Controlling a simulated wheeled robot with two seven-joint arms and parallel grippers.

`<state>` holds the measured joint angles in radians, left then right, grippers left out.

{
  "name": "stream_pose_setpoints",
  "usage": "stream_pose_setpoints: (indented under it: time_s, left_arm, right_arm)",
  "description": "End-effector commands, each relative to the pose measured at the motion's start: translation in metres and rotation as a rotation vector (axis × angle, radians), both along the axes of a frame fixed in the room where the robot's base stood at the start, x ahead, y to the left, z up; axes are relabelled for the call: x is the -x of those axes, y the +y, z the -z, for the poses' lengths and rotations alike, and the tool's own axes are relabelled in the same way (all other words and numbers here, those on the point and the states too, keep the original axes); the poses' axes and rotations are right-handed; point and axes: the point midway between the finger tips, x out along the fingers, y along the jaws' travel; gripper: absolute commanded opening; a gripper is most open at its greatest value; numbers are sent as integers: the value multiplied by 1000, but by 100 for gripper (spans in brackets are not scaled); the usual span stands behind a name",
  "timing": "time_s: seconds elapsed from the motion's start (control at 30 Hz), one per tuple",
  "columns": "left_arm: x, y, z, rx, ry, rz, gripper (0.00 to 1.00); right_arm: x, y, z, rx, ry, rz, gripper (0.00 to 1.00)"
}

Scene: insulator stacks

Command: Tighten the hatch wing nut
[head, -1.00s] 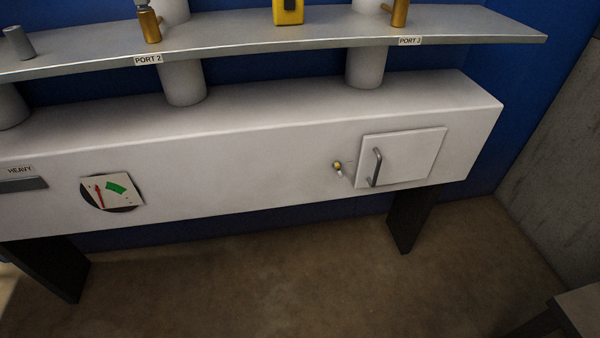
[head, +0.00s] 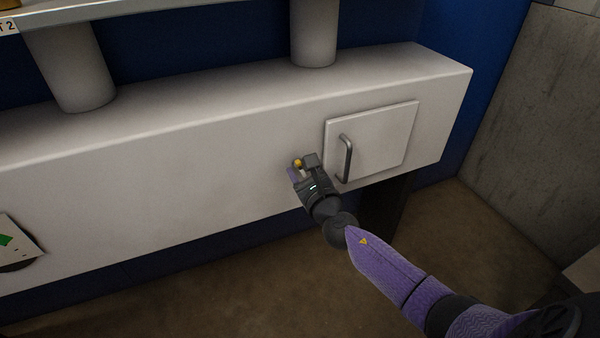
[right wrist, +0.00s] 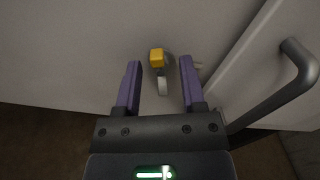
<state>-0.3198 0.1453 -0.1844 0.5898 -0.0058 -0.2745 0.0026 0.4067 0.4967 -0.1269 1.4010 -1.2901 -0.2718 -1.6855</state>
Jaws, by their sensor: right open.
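The hatch (head: 378,140) is a pale square panel on the front of the white tank, lying flush as far as I can see. It has a grey bar handle (head: 346,158). The small yellow-gold wing nut (head: 298,163) is just left of the hatch. In the right wrist view the wing nut (right wrist: 157,58) shows as a yellow block with a pale tab below it. My right gripper (head: 303,167) is at the wing nut. Its purple fingers (right wrist: 160,70) are open, one on each side of the nut, with gaps showing. My left gripper is not in view.
The handle (right wrist: 285,90) stands out close to the right of my right gripper. A dark support leg (head: 385,215) stands below the hatch, and a grey wall (head: 530,110) is at the right.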

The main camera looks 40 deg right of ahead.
Motion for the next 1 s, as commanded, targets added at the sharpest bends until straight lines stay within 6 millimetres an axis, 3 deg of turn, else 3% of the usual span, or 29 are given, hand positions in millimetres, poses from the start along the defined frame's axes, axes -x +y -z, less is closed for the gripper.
stream_pose_setpoints:
  time_s: [0.27, 0.5, 1.0]
  left_arm:
    - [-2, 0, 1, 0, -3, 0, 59]
    - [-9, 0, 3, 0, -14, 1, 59]
    - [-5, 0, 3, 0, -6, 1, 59]
  right_arm:
    - [-2, 0, 0, -1, 1, 0, 49]
    - [-1, 0, 0, -2, 0, 0, 0]
    - [-1, 0, 1, -75, -16, 0, 0]
